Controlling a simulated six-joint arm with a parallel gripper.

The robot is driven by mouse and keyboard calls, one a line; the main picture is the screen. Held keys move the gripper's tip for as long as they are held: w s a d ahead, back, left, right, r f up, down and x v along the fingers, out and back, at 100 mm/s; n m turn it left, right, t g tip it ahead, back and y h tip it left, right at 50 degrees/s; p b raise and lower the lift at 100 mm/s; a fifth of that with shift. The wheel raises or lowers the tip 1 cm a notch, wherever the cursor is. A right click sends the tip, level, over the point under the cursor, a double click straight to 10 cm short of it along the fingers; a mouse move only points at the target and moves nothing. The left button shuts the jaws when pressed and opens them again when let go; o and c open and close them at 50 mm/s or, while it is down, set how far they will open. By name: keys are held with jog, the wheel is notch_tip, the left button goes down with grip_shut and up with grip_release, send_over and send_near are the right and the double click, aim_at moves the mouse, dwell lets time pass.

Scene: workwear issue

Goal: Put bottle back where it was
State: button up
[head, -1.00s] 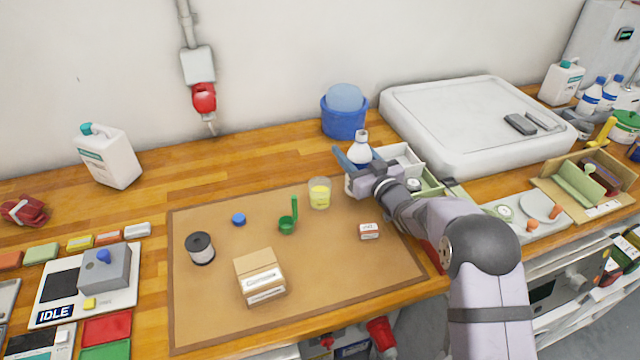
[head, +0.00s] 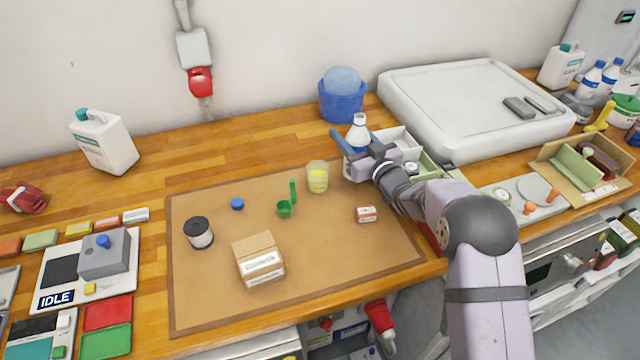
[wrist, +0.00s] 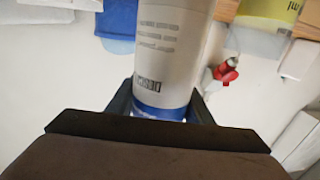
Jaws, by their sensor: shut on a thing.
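The bottle (head: 358,133) is white with a narrow bare neck and a blue band. It is upright near the back edge of the brown mat, left of the white open bins. My gripper (head: 357,152) is shut on its body. In the wrist view the bottle (wrist: 160,50) fills the middle between the fingers, with printed text and a blue band showing. My gripper (wrist: 160,108) also shows there. The bottle's base is hidden in the head view, so I cannot tell whether it touches the table.
A yellow-filled beaker (head: 318,177) stands close to the left of my gripper. White bins (head: 403,139) are right beside it, and a blue bucket (head: 342,103) is behind.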

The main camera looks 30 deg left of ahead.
aim_at(363, 115)
jog(key=r, duration=0.5)
jog(key=d+r+p, duration=0.1)
jog(key=r, duration=0.1)
jog(key=shift+w+r, duration=0.25)
jog(key=shift+w, duration=0.15)
jog(key=s+r, duration=0.1)
jog(key=s+d+r+p, duration=0.1)
jog(key=r, duration=0.1)
jog(key=shift+d+r, duration=0.1)
jog(key=s+f+n+g+y, duration=0.2)
jog(key=s+n+g, duration=0.25)
jog(key=s, duration=0.75)
jog(key=s+f+n+g+y, duration=0.1)
jog(key=s+n+g+y, duration=0.15)
jog(key=s+g, duration=0.6)
notch_tip(363, 115, down, 10)
jog(key=s+t+p, duration=0.2)
jog(key=shift+s+a+f+h+p, duration=0.2)
jog(key=shift+a+h+p, duration=0.2)
jog(key=shift+a+h, duration=0.05)
